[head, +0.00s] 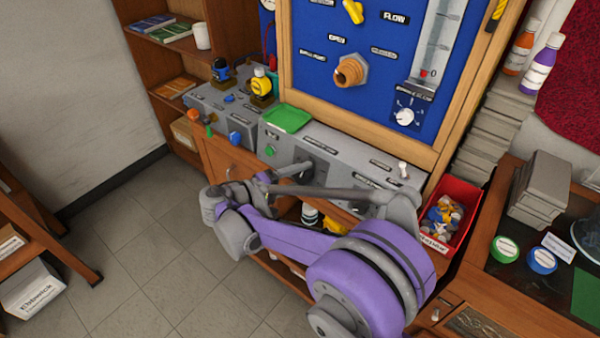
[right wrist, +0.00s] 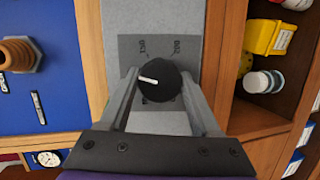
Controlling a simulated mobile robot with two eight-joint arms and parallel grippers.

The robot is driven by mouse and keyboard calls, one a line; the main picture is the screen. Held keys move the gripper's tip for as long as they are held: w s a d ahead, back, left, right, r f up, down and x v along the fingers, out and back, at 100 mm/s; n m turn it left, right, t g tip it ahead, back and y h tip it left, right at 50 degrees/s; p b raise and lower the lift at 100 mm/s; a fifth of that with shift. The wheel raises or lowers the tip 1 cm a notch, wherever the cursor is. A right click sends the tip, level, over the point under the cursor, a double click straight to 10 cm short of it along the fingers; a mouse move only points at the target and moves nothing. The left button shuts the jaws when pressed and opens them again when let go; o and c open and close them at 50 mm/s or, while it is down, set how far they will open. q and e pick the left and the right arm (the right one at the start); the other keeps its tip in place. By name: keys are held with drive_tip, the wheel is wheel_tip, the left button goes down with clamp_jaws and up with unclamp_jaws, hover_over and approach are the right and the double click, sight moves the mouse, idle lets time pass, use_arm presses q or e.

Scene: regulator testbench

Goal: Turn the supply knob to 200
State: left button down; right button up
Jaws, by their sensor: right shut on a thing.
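The supply knob (right wrist: 159,82) is round and black with a white pointer line. In the right wrist view its pointer aims left and slightly up. It sits on a dark dial plate (right wrist: 128,47) with small rotated markings; one at the upper right seems to read 200. My right gripper (right wrist: 160,76) has one finger on each side of the knob and is shut on it. In the head view my right gripper (head: 303,172) reaches the front of the grey console (head: 345,150), where the knob is mostly hidden. My left gripper is not in view.
Above the console stands a blue panel (head: 310,20) with an orange fitting (head: 350,72) and a white dial (head: 404,116). A green tray (head: 287,118) lies on the console. A red bin (head: 460,195) stands to the right. An open shelf lies below.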

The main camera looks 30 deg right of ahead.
drive_tip(key=m+p, duration=0.1)
drive_tip(key=m, duration=0.1)
drive_tip(key=m+y+p, duration=0.1)
drive_tip(key=m, duration=0.2)
drive_tip(key=shift+r+y, duration=0.15)
drive_tip(key=shift+y, duration=0.15)
drive_tip(key=m+t+y+p, duration=0.1)
drive_tip(key=m+p, duration=0.1)
drive_tip(key=m, duration=0.2)
drive_tip(key=shift+m, duration=0.4)
drive_tip(key=m+t, duration=0.1)
drive_tip(key=m, duration=0.1)
drive_tip(key=m+y+p, duration=0.1)
drive_tip(key=m, duration=0.1)
drive_tip(key=shift+s+t, duration=0.15)
drive_tip(key=shift+t, duration=0.25)
drive_tip(key=shift+d+m+t+p, duration=0.1)
drive_tip(key=shift+m+t+p, duration=0.35)
drive_tip(key=shift+m, duration=1.45)
drive_tip(key=o, duration=1.4)
